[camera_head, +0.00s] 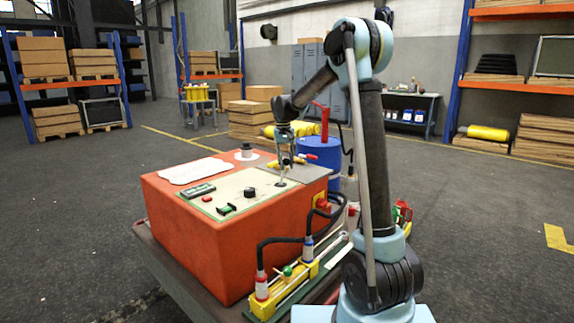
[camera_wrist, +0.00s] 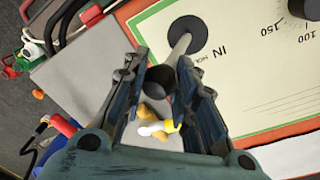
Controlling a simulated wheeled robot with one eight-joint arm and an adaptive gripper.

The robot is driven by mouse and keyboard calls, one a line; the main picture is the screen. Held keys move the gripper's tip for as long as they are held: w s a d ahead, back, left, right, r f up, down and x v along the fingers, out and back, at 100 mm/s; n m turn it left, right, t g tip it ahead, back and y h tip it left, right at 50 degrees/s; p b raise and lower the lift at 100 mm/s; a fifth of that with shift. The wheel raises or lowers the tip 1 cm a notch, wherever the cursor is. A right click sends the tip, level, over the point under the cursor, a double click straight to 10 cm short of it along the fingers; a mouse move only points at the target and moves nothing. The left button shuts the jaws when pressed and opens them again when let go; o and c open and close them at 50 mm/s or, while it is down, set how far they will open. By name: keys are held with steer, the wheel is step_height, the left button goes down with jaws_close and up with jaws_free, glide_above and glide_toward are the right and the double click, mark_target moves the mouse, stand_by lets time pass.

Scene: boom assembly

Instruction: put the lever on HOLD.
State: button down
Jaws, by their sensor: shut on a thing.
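The lever is a thin grey rod rising from a round black base (camera_head: 281,184) on the cream panel of the orange box. In the wrist view its rod (camera_wrist: 180,47) runs from the black base (camera_wrist: 187,34) to a dark knob between my fingers. My gripper (camera_head: 284,163), also in the wrist view (camera_wrist: 162,72), is shut on the lever's upper end. An "IN" label and a small, partly hidden label that seems to start with "HOL" lie beside the base. In the head view the lever looks nearly upright; its exact position is unclear.
The orange box (camera_head: 215,240) carries a black knob (camera_head: 249,192), a green switch (camera_head: 226,209) and a small display (camera_head: 198,191). A grey plate (camera_head: 292,168) with loose yellow and red items lies beside the panel. A blue barrel (camera_head: 322,153) stands behind; hoses run along the front.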

steer(key=shift+s+a+r+t+h, duration=0.2)
steer(key=shift+s+a+t+h, duration=0.45)
steer(key=shift+s+t, duration=0.15)
steer(key=shift+s+a+r+t+h, duration=0.15)
steer(key=shift+s+a+t+h, duration=0.35)
steer(key=shift+s+t+h, duration=0.25)
steer(key=c, duration=1.3)
jaws_free()
steer(key=v, duration=1.1)
steer(key=shift+r, duration=0.4)
steer(key=shift+s, duration=0.15)
